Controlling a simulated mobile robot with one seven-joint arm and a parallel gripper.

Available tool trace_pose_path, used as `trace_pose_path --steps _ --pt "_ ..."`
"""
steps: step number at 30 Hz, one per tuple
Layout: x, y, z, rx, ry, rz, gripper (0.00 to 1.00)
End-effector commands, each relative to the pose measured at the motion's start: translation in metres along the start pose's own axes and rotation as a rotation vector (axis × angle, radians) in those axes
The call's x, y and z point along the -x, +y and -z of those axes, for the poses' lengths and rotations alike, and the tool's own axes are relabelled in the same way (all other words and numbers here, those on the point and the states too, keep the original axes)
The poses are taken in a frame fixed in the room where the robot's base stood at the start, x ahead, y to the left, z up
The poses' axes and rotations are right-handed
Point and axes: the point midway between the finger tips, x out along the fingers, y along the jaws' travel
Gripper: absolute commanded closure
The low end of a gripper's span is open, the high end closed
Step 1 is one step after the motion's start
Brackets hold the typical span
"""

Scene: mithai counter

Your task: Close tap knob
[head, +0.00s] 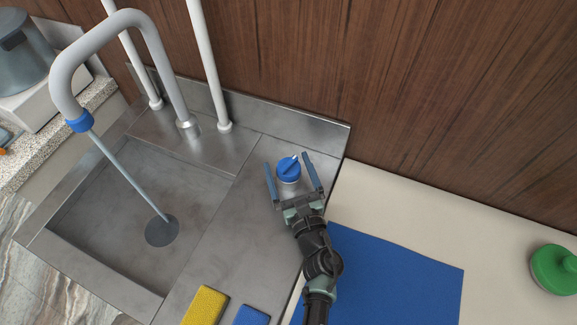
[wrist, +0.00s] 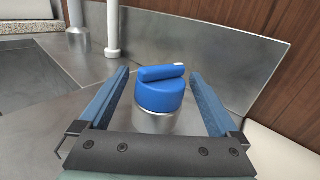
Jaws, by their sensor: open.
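The tap knob (head: 288,168) is a round blue cap with a raised bar handle, on a short metal stem at the right back of the steel sink top. In the wrist view the knob (wrist: 161,92) stands in the middle, its bar slightly tilted with a white mark at its right end. My gripper (head: 289,172) is open, with its blue fingers on either side of the knob and gaps on both sides. The grey tap spout (head: 138,18) with a blue collar arches over the sink, and a thin pale stream (head: 128,173) runs from it to the drain (head: 162,230).
The steel backsplash (head: 290,118) and wooden wall (head: 400,90) stand close behind the knob. White pipes (head: 205,62) rise to its left. A yellow sponge (head: 205,306), a blue sponge (head: 251,316), a blue mat (head: 395,275) and a green-lidded container (head: 552,268) lie nearer or to the right.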

Motion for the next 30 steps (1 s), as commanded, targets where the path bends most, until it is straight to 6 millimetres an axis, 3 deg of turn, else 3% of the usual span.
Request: trace_pose_path --steps 2,15,20,30 --pt "0.0002 0.0 0.0001 0.0 0.0 0.0 0.08" --pt "0.0005 0.0001 0.0002 0.0 0.0 0.0 0.87" --pt "0.0002 -0.0011 -0.0002 0.001 -0.005 -0.02 0.88" --pt "-0.0006 -0.0018 0.003 0.004 -0.023 -0.237 0.88"
